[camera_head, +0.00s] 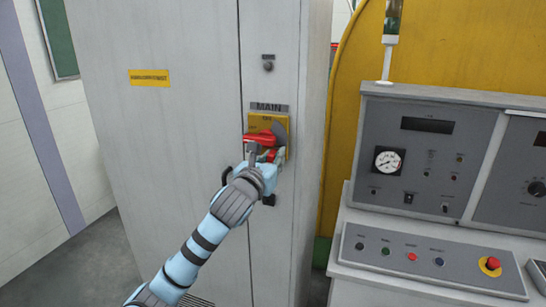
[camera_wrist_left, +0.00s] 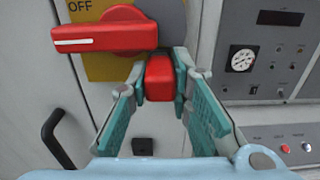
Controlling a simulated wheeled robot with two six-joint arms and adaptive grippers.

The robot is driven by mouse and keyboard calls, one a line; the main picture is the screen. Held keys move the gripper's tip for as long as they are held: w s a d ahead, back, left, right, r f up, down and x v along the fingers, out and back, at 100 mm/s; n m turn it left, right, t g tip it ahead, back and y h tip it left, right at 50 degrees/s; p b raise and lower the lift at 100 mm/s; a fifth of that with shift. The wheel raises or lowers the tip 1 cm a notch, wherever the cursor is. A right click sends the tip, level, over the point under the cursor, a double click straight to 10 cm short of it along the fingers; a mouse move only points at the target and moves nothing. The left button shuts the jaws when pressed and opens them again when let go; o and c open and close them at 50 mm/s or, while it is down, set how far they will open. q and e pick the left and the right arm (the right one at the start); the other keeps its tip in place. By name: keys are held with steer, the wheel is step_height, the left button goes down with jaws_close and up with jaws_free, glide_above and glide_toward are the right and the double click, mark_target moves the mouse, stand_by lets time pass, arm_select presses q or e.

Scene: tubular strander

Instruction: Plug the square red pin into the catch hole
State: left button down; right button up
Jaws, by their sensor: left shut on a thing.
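The square red pin (camera_wrist_left: 160,77) is between the fingertips of my left gripper (camera_wrist_left: 161,84) in the left wrist view. The gripper is shut on it. In the head view my left gripper (camera_head: 267,157) is right in front of the yellow switch plate (camera_head: 284,151), just below the red rotary handle (camera_head: 262,138). The handle (camera_wrist_left: 105,30) lies sideways in the wrist view, its white line to the left, above and left of the pin. I cannot make out the catch hole; the pin and fingers cover that area. My right gripper is in neither view.
The plate is on a tall grey cabinet (camera_head: 180,150) under a MAIN label (camera_head: 269,107). A black door handle (camera_wrist_left: 57,138) sticks out at lower left in the wrist view. A control console (camera_head: 430,255) with buttons and a gauge (camera_head: 388,160) stands to the right.

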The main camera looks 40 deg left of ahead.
arm_select(q)
steer(key=shift+w+a+p, duration=0.2)
steer(key=shift+w+p, duration=0.2)
steer(key=c, duration=1.4)
jaws_free()
steer(key=shift+o, duration=0.2)
steer(key=v, duration=1.2)
